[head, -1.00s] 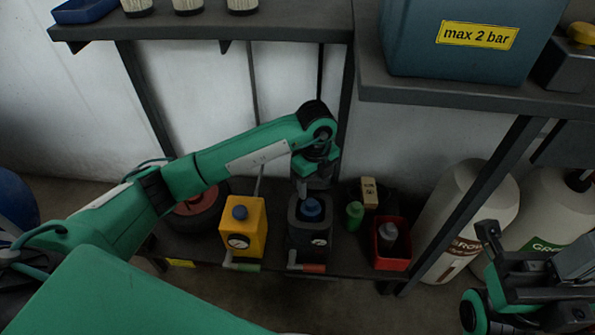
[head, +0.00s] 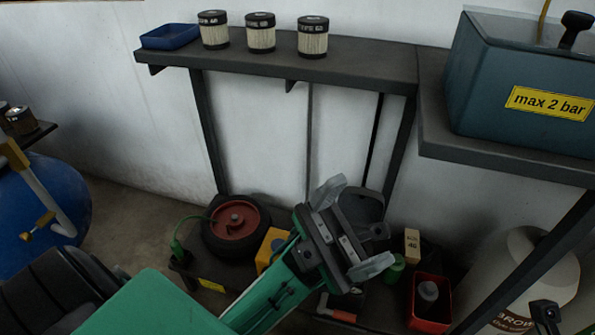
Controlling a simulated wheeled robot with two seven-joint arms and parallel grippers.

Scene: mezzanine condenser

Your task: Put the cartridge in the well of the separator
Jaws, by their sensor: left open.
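Three cartridges with black caps and pale pleated sides stand in a row on the upper shelf (head: 350,72): a left one (head: 214,31), a middle one (head: 261,34) and a right one (head: 313,39). My left gripper (head: 352,228) is open and empty, its two pale fingertips wide apart. It is below the shelf in the picture and apart from the cartridges. A yellow unit (head: 270,248) on the lower shelf shows only in part behind my left arm. The black unit beside it is mostly hidden. I cannot tell which thing is the separator.
A blue tray (head: 170,37) stands left of the cartridges. A teal tank (head: 500,75) labelled "max 2 bar" stands on the right shelf. Below are a red-hubbed wheel (head: 237,217), a small box (head: 412,244), a red bin (head: 430,318) and a blue tank (head: 50,200).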

